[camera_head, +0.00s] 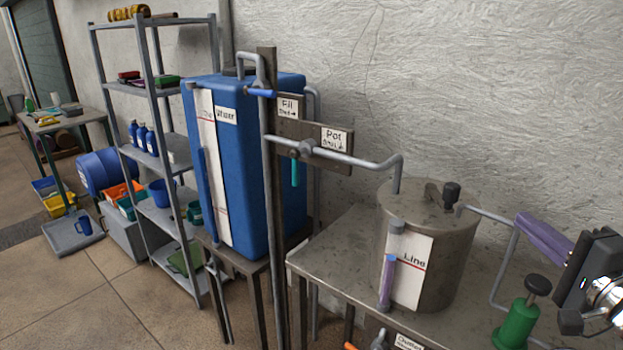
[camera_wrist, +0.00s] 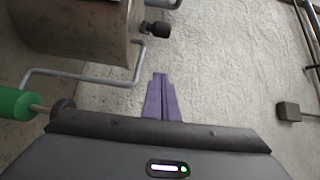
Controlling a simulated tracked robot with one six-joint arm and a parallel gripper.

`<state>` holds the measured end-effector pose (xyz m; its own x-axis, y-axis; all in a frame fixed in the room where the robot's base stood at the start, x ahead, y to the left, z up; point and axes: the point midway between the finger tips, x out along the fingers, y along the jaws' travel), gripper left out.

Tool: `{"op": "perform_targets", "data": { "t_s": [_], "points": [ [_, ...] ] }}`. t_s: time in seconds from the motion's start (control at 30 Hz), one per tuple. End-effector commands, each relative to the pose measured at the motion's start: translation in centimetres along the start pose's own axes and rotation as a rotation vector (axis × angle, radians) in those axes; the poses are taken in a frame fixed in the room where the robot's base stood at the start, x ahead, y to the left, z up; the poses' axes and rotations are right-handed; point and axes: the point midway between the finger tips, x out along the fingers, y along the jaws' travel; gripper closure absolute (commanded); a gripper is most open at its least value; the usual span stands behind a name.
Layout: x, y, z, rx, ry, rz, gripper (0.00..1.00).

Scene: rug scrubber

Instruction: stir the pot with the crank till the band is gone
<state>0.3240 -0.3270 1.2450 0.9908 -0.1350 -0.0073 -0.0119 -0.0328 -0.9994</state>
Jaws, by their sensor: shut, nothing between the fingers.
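The grey metal pot (camera_head: 450,262) stands on the bench, with a dark knob on its lid. A white "Line" card with a red line is on its front, beside a sight tube (camera_head: 387,283) of purple with a bluer strip near its top. The crank (camera_head: 503,262) is a bent grey rod from the pot's right side; it also shows in the wrist view (camera_wrist: 85,79). Its green handle (camera_head: 515,325) has a black end knob; the handle is at the wrist view's left edge (camera_wrist: 14,103). My gripper (camera_head: 522,222), with purple fingers (camera_wrist: 160,77), is shut and empty, apart from the handle.
A blue tank (camera_head: 262,150) stands left of the pot, and a grey pipe (camera_head: 340,155) runs from its post to the lid. The bench (camera_head: 350,262) bears the pot. Shelves (camera_head: 153,93) stand farther left. A rough wall is close behind.

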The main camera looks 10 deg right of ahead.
Motion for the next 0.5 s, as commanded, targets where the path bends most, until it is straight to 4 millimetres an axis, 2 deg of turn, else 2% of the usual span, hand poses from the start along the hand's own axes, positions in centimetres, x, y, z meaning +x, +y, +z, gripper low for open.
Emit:
{"op": "perform_targets", "data": {
  "t_s": [0.27,0.5],
  "points": [
    [0.4,0.0,0.2,-0.001,-0.006,0.001,1.00],
    [1.9,0.0,0.3,0.000,-0.009,0.001,1.00]
  ]
}}
